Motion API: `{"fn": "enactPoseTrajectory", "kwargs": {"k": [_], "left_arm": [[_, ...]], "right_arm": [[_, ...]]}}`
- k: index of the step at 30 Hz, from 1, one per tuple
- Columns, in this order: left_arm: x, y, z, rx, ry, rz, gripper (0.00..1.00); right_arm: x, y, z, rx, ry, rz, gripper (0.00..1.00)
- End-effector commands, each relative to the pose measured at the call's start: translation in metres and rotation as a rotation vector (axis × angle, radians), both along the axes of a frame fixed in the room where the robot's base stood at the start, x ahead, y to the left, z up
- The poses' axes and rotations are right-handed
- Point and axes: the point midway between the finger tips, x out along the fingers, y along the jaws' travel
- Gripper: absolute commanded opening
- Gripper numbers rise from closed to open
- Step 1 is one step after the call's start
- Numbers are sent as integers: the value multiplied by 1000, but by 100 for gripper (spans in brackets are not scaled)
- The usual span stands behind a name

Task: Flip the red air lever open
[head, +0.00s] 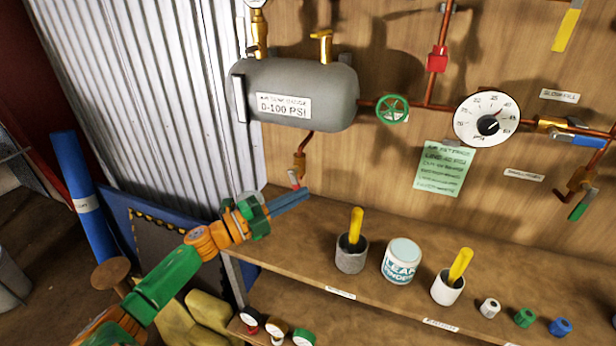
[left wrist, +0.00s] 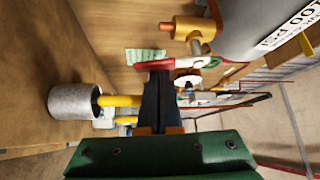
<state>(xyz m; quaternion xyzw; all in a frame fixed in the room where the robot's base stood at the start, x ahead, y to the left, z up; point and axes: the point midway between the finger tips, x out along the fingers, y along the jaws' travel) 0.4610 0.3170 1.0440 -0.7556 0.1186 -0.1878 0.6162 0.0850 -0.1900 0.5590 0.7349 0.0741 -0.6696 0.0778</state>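The red air lever (head: 294,180) hangs at the brass valve (head: 299,164) on the copper pipe under the grey tank (head: 300,92). In the left wrist view the red lever (left wrist: 152,65) lies across the tips of my fingers, with the brass valve (left wrist: 181,28) above it. My left gripper (head: 303,192) is just below the lever; it also shows in the left wrist view (left wrist: 158,75). Its dark fingers are together, with no clear gap. The lever seems at or just beyond the tips; contact cannot be told. My right gripper is not in view.
Below, a wooden shelf (head: 310,258) holds a grey cup (head: 351,258), a white tub (head: 401,262), a white cup (head: 447,290) and small coloured caps. A green handwheel (head: 392,109) and a gauge (head: 487,119) are to the right. Corrugated metal (head: 150,90) stands left.

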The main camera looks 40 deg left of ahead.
Motion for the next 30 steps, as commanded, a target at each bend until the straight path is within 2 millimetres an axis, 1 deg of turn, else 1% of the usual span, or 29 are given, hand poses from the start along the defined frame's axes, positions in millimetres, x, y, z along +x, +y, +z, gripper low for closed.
{"fn": "enactPoseTrajectory", "kwargs": {"k": [1, 3, 12, 21, 30], "left_arm": [[0, 2, 2, 33, 9, 2, 0], [-1, 4, 2, 80, 20, 2, 0], [-2, 10, -1, 216, 52, 2, 0], [-3, 12, -3, 264, 63, 3, 0], [-3, 12, -3, 265, 64, 2, 0]], "right_arm": [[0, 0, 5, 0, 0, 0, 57], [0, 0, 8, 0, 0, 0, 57], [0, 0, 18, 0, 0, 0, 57], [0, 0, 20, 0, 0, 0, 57], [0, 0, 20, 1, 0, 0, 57]]}}
